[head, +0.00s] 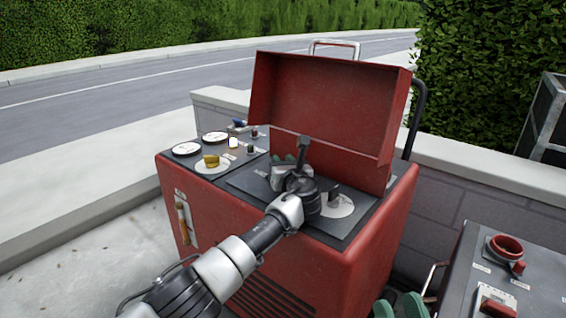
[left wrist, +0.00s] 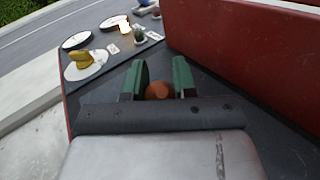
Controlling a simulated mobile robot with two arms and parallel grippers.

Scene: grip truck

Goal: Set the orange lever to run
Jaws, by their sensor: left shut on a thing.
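An orange-brown round knob (left wrist: 158,90), which looks like the orange lever's end, sits between the green finger pads of my left gripper (left wrist: 158,80) in the left wrist view. The pads close on it from both sides. In the head view my left gripper (head: 284,164) is over the dark top panel (head: 240,182) of the red machine, before the raised red lid. There my wrist hides the lever, and its marks and setting cannot be read. My right gripper (head: 399,305) shows only as green pads, apart, at the bottom edge of the head view.
The red lid (head: 325,105) stands up behind my left gripper. Left on the panel are two round gauges (head: 186,149), a yellow knob (head: 211,161) on a white disc and small switches. A grey console (head: 522,262) with red controls stands at the right.

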